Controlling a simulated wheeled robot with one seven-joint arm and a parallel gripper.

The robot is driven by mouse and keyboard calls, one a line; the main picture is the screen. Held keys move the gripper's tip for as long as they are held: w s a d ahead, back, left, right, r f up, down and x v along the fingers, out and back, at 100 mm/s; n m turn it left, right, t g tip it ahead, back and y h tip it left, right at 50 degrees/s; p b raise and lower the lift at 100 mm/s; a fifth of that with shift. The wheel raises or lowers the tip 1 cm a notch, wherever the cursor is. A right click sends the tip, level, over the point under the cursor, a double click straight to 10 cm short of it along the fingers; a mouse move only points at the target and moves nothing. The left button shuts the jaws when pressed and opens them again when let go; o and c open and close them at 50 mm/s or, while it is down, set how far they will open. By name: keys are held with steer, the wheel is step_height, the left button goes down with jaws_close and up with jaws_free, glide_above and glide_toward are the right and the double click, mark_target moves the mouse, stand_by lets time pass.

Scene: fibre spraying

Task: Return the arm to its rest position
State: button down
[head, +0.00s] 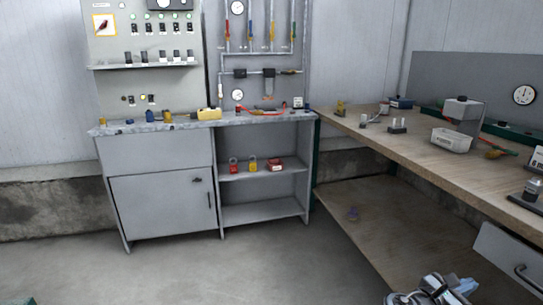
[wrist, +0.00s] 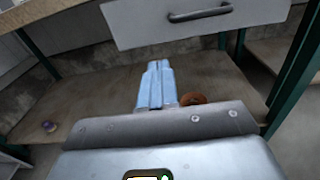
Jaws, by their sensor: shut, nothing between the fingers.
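My gripper (wrist: 155,82) shows in the wrist view with its two light-blue fingers pressed together and nothing between them. It points over the lower shelf of the workbench (wrist: 95,92), below a grey drawer front. In the head view my gripper (head: 466,286) is at the bottom right edge, in front of the bench's lower shelf (head: 345,205). Most of my arm is out of the head view.
The wooden benchtop (head: 420,150) on the right carries a white bin (head: 451,140) and several tools. A drawer (head: 508,262) with a handle sits under it. A grey cabinet (head: 160,205) stands at the back. The floor (head: 230,270) in front of it is clear.

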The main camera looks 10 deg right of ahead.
steer(key=s+a+f+t+y, duration=0.4)
steer(key=s+a+f, duration=0.2)
steer(key=f, duration=0.2)
steer(key=s+a+f+m+t+y+p, duration=0.1)
steer(key=s+a+f+m+t+y, duration=0.2)
steer(key=s+a, duration=0.45)
steer(key=s+a+f+m+t+y+p, duration=0.1)
steer(key=s+a+m+y, duration=0.2)
steer(key=s+a+y, duration=0.4)
steer(key=s+a+r+m+t+y, duration=0.25)
steer(key=s+a+r+m, duration=0.25)
steer(key=s+a+r, duration=0.4)
steer(key=s+a+r+m+t, duration=0.1)
steer(key=s+a+r+m, duration=0.1)
steer(key=r, duration=0.6)
steer(key=s+a+r+m+t+y+p, duration=0.1)
steer(key=s+a+r+m+t, duration=0.1)
steer(key=r+m, duration=0.3)
step_height(320, 180, up, 4)
steer(key=shift+s+f, duration=0.15)
steer(key=shift+s, duration=0.45)
